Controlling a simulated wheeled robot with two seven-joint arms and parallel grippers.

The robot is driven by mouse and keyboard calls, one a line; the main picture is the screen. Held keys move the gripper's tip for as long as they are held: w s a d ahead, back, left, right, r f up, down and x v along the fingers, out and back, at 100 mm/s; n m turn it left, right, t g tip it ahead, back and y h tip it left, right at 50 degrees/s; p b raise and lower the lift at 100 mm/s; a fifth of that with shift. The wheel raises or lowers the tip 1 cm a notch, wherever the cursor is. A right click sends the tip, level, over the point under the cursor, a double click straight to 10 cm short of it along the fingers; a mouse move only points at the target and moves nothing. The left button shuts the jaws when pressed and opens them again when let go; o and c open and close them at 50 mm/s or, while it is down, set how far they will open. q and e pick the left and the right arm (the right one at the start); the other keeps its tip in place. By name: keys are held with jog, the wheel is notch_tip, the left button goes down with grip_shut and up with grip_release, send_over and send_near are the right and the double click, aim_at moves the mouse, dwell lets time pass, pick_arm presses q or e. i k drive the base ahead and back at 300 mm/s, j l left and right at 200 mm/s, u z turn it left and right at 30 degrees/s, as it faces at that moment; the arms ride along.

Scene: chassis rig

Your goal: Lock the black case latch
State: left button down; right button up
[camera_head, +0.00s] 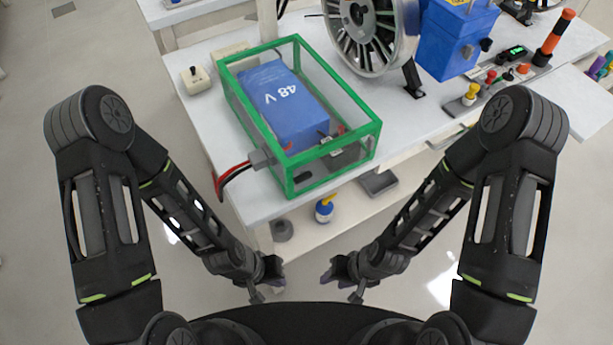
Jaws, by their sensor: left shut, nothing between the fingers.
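No part can be surely made out as the black case latch. A green-framed clear case (291,190) stands on the white table and holds a blue 48 V battery (285,112). A small dark part (303,178) shows low at its front corner. A blue box (455,42) at the back right bears a small black fitting (486,45) on its side; its state is too small to read. My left gripper (273,272) is shut and empty, in front of the table and below its top. My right gripper (332,274) faces it, touching nothing; its fingers are too small to judge.
A spoked wheel (391,40) on a stand is behind the case. Red and black cables (232,176) hang from the case's left side. A small switch box (195,78) sits left. A blue bottle (324,210) stands on the lower shelf.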

aim_at(304, 175)
jog(key=k+l, duration=0.15)
jog(key=l, duration=0.2)
jog(key=k+l+z, duration=0.1)
jog(key=l, duration=0.25)
jog(key=k+l, duration=0.2)
jog(key=l, duration=0.2)
jog(key=k+l+z, duration=0.1)
jog(key=l, duration=0.25)
jog(key=k+l, duration=0.15)
jog(key=l, duration=0.25)
